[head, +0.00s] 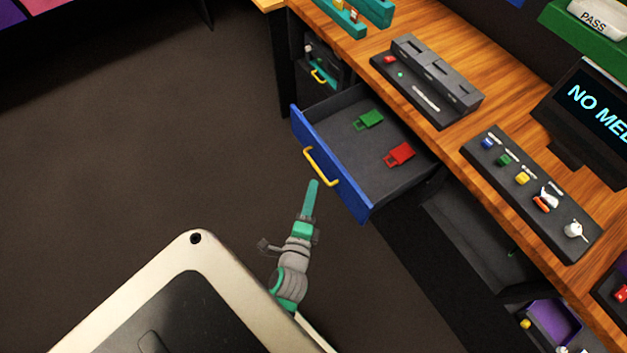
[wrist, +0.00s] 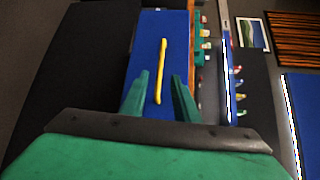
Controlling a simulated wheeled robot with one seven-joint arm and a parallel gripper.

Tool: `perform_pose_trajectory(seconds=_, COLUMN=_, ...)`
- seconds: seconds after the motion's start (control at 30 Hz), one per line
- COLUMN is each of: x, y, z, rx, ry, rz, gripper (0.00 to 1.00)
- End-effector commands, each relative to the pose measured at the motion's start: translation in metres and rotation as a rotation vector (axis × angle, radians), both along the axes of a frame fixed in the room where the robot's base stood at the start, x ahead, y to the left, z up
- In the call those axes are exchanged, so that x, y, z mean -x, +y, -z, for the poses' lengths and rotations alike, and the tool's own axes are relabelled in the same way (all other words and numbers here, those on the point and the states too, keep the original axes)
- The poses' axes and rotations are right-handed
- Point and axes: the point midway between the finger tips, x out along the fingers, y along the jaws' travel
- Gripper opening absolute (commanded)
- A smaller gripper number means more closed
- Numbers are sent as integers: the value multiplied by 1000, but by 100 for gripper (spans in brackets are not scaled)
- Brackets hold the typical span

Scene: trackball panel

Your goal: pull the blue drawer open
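The blue drawer (head: 345,180) stands pulled out from under the wooden desk, with its inside showing. Its yellow handle (head: 321,167) is on the blue front. In the wrist view the yellow handle (wrist: 162,70) runs lengthwise ahead of the fingers, against the blue front (wrist: 148,50). My gripper (head: 313,183) is just in front of the drawer front, near the handle. In the wrist view my gripper (wrist: 160,88) has its two green fingers apart, with the handle's near end showing between them. I cannot tell whether the fingers touch the handle.
A green tag (head: 369,119) and a red tag (head: 399,154) lie in the drawer. The wooden desk (head: 480,110) bears a dark slotted block (head: 435,75), a panel of coloured controls (head: 530,190) and a screen (head: 590,105). The floor to the left is clear.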

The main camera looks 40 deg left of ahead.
Motion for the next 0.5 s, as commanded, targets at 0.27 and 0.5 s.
perform_pose_trajectory(seconds=0.27, x=24, y=-16, z=-4, rx=1, ry=1, rz=0, gripper=28)
perform_pose_trajectory(seconds=0.5, x=27, y=-18, z=-5, rx=0, ry=-1, rz=2, gripper=28)
